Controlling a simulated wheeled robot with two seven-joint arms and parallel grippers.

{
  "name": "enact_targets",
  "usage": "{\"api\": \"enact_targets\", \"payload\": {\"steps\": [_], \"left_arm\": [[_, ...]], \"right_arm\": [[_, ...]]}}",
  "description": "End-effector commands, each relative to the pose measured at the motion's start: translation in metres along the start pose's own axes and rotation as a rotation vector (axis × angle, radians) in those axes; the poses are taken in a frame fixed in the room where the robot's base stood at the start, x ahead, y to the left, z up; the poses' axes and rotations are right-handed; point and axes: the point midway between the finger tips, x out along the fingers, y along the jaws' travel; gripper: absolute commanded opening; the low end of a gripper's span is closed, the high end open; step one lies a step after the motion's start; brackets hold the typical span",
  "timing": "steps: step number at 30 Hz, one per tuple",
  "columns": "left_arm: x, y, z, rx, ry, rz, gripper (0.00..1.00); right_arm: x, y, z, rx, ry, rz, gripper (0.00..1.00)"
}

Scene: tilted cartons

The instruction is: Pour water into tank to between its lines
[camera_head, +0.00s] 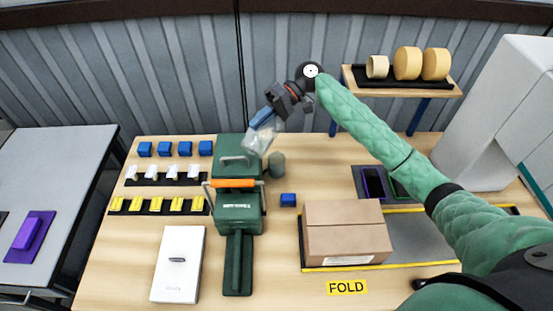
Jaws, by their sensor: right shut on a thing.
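My right gripper (285,98) is above the back of the table, shut on a clear bottle (263,139) with a blue part. The bottle is tilted, its clear end pointing down and left, over the right back part of a green machine (238,208). The machine has an orange bar across it. A small grey-green cylinder (277,165) stands just right of the machine, below the bottle. I cannot tell which part is the tank; no level lines or water can be made out. My left gripper is not in view.
A brown carton (345,232) stands at the right front, near a yellow FOLD label (346,288). A small blue block (288,200) lies between carton and machine. A white box (178,263) and rows of small parts are at left. A shelf (400,84) holds tape rolls.

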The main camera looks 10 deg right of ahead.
Motion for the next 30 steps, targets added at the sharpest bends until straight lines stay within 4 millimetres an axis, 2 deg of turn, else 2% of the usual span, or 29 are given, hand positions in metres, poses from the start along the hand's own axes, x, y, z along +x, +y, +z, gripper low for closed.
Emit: {"api": "enact_targets", "payload": {"steps": [30], "left_arm": [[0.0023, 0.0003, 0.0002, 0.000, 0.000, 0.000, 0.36]], "right_arm": [[0.0010, 0.0015, -0.0024, 0.027, -0.005, -0.069, 0.00]]}}
